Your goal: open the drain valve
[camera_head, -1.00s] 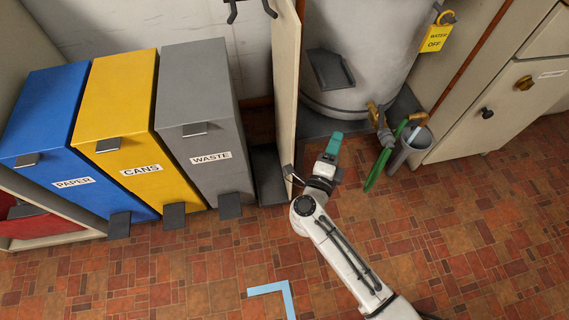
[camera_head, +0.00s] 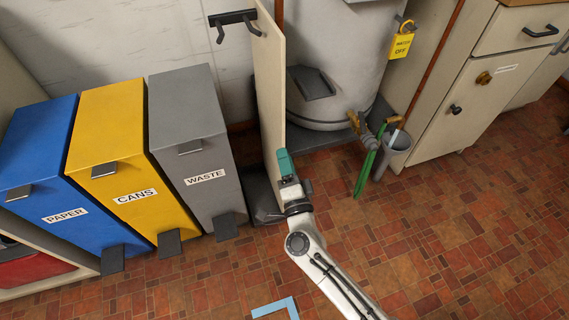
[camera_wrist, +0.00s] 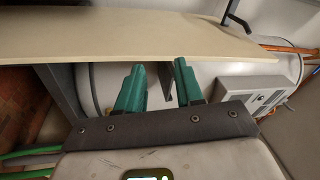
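The brass drain valve (camera_head: 357,126) sits low at the front of the pale tank (camera_head: 340,70), with a green hose (camera_head: 366,170) hanging from it. Its handle position is too small to tell. My gripper (camera_head: 285,160), with teal fingers, is left of the valve in the head view, beside the upright beige panel (camera_head: 270,90). In the wrist view my gripper (camera_wrist: 158,82) has its two fingers apart with nothing between them. The panel's edge (camera_wrist: 120,35) crosses above the fingertips there. I cannot make out the valve in the wrist view.
Blue, yellow and grey bins (camera_head: 190,130) stand left of the panel. A yellow tag (camera_head: 402,45) reading "WATER OFF" hangs by the tank. A cabinet (camera_head: 470,90) is at right. The tiled floor (camera_head: 450,230) in front is clear.

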